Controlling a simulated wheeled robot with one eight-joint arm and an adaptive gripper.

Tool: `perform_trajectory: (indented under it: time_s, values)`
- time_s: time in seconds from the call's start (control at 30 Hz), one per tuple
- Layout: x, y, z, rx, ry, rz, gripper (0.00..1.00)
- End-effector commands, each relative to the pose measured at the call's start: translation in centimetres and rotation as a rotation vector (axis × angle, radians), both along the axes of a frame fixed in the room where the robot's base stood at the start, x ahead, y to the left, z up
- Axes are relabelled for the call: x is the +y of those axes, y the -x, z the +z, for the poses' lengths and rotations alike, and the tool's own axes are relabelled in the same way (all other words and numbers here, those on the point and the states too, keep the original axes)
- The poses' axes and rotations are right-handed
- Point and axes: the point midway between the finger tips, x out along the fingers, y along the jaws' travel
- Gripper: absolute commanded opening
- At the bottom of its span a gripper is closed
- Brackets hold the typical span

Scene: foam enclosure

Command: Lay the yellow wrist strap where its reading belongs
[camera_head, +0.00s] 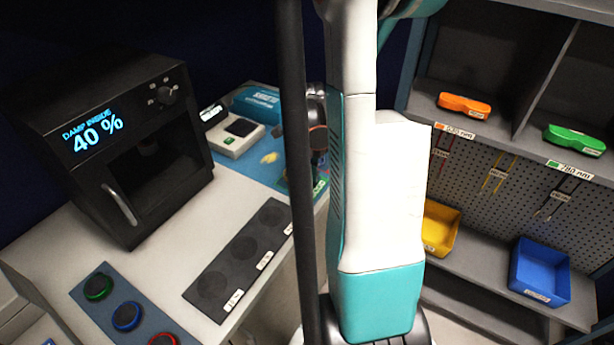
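A small yellow item (269,158), perhaps the yellow wrist strap, lies on the blue mat (256,172) beside a white meter-like device (236,131). It is too small to make out its form. A dark tray (224,268) with round recesses and small white labels lies on the white bench; the label text is unreadable. Thin yellow pieces (495,176) also hang on the pegboard at right. A dark and metallic part (318,112) behind my arm looks like my gripper over the mat. The arm and a black post mostly hide it, so its fingers cannot be made out.
A black cabinet (112,150) reading "DAMP INSIDE 40 %" stands at left. Green, blue and red round pieces (126,316) sit on a blue pad in front. At right, shelves hold orange (464,104) and green (574,139) pieces, a yellow bin (440,228) and a blue bin (539,272).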

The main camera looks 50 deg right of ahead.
Motion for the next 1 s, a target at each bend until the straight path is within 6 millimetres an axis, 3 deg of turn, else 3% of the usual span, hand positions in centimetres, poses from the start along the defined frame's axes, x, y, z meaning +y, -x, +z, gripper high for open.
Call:
perform_trajectory:
  time_s: [0.1,0.13,0.2,0.63,0.77,1.0]
  values:
    - [0.0,0.0,-0.4,0.0,0.0,0.0,0.0]
    - [0.0,0.0,-0.3,0.0,0.0,0.0,0.17]
    - [0.0,0.0,-0.3,0.0,0.0,0.0,0.33]
    - [0.0,0.0,0.2,0.0,0.0,0.0,0.33]
    - [0.0,0.0,2.2,0.0,0.0,0.0,0.33]
    - [0.0,0.0,7.3,0.0,0.0,0.0,0.33]
